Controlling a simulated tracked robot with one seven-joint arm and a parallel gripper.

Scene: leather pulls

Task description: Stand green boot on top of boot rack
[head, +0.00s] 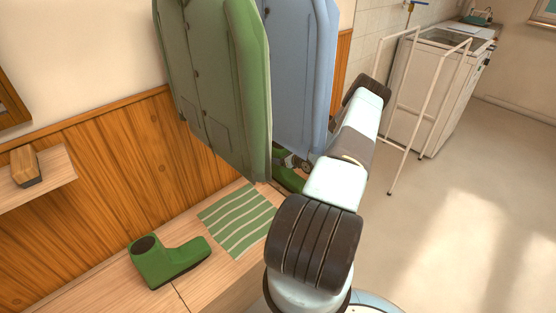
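A green boot (170,264) stands upright on the wooden bench at lower left, with its dark opening up and its toe pointing right. More green (288,179), perhaps a second boot, shows low between the hanging coats and my arm, with small dark and grey parts just above it. It is mostly hidden, and I cannot tell what those parts are. My arm rises from the bottom centre and bends away at upper right. My gripper's fingers cannot be made out. I cannot pick out a boot rack with certainty.
A green and white striped mat (238,221) lies on the bench (205,292). A green coat (220,85) and a blue coat (300,75) hang above. A shelf (55,172) holds a brush (25,166). A white drying frame (408,120) stands by a white cabinet (437,95). The floor at right is clear.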

